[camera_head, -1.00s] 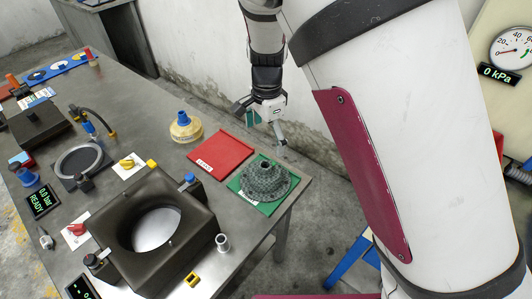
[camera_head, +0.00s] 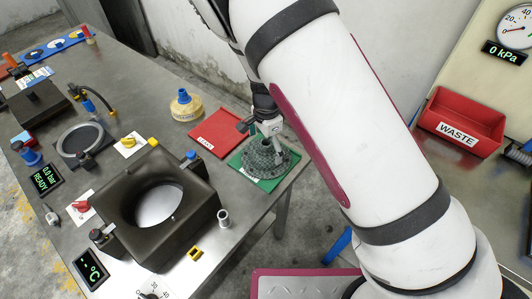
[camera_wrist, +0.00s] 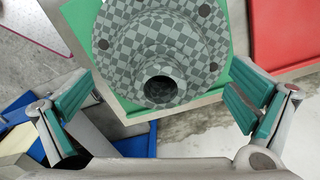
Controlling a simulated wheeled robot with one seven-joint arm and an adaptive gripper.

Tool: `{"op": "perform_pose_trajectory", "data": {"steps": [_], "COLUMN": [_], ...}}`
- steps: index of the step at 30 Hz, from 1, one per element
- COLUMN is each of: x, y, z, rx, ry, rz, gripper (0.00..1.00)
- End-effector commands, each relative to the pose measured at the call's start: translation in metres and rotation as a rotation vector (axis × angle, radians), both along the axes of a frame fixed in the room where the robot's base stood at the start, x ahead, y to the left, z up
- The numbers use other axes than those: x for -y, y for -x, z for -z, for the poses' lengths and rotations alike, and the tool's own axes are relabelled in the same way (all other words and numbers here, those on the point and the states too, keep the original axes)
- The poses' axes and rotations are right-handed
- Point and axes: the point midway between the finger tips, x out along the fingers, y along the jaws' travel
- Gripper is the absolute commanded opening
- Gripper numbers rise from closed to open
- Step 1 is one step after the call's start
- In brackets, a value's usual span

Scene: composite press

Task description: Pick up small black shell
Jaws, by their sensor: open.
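The shell (camera_head: 256,166) is a dark, grey-checked stepped piece with a wide flange and a hollow neck. It sits on the green mat (camera_head: 279,184) at the table's right corner. My gripper (camera_head: 268,130) is over it in the head view and hides part of it. In the wrist view the shell (camera_wrist: 165,35) fills the top middle, its round neck opening facing the camera. My gripper (camera_wrist: 162,95) is open there, with one green-padded finger on each side of the neck and a clear gap to both. Whether the fingertips reach neck height cannot be told.
A red mat (camera_head: 212,136) lies beside the green one. A dark block with a round cavity (camera_head: 158,205) and a yellow pot with a blue cap (camera_head: 186,107) stand to the left. A red waste bin (camera_head: 462,122) is at the right. The table edge is close to the shell.

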Motion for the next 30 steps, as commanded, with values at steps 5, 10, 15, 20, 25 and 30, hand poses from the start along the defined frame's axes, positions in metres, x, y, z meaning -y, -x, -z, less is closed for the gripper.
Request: {"op": "perform_pose_trajectory", "data": {"steps": [5, 10, 15, 20, 25, 30], "x": [-0.0004, -0.0006, -0.0006, -0.0006, -0.0006, -0.0009], "y": [0.0, -0.0003, -0.0003, -0.0003, -0.0007, -0.001], "z": [0.0149, 0.0158, 0.0156, 0.0156, 0.0154, 0.0127], "rx": [-0.001, 0.001, 0.001, 0.001, 0.002, 0.003], "ry": [-0.001, -0.001, -0.001, -0.001, -0.001, -0.002], "rz": [-0.001, -0.001, -0.001, -0.001, -0.001, -0.002], "gripper": [1.0, 1.0, 0.75, 0.42, 0.42, 0.42]}}
